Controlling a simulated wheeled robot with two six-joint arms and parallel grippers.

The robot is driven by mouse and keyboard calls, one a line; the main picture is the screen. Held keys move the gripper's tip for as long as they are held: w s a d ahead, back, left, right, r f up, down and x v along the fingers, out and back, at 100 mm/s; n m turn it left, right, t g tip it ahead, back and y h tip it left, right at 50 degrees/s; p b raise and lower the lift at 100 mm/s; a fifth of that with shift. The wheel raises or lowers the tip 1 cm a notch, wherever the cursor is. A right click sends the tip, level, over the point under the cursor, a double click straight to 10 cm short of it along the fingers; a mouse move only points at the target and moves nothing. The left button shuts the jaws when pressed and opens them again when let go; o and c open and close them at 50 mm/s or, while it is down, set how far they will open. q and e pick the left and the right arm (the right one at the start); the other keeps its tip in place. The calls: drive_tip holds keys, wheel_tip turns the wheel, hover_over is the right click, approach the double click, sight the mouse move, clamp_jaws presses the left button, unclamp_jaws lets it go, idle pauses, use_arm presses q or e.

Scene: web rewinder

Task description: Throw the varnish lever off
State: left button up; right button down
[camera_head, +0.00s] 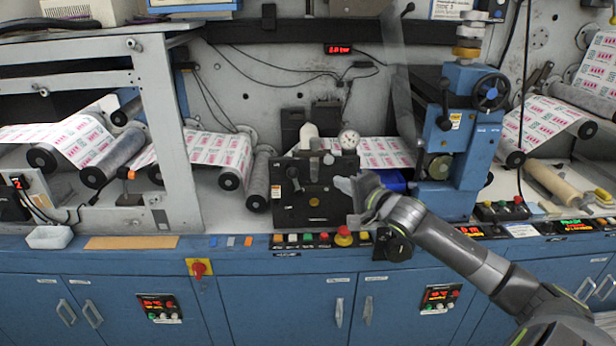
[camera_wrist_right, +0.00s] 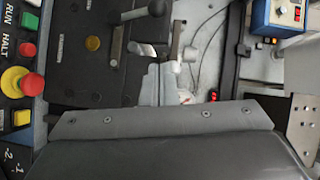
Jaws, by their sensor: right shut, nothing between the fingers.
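A black panel (camera_head: 315,206) with a gold disc stands in the middle of the machine's front. The panel's small lettering is too blurred to read. My right gripper (camera_head: 347,186) is shut and empty at the panel's right edge; its fingers also show in the wrist view (camera_wrist_right: 158,78). My left gripper is out of view.
A row of buttons with a red emergency stop (camera_head: 343,236) runs along the ledge below the panel. A blue post (camera_head: 466,130) with a handwheel stands to the right. Printed web (camera_head: 385,152) and rollers lie behind the panel.

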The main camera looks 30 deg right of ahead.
drive_tip(key=w+a+f+p, duration=0.1)
drive_tip(key=w+a, duration=0.2)
drive_tip(key=w, duration=0.7)
drive_tip(key=shift+w+f, duration=0.3)
drive_tip(key=shift+a, duration=0.15)
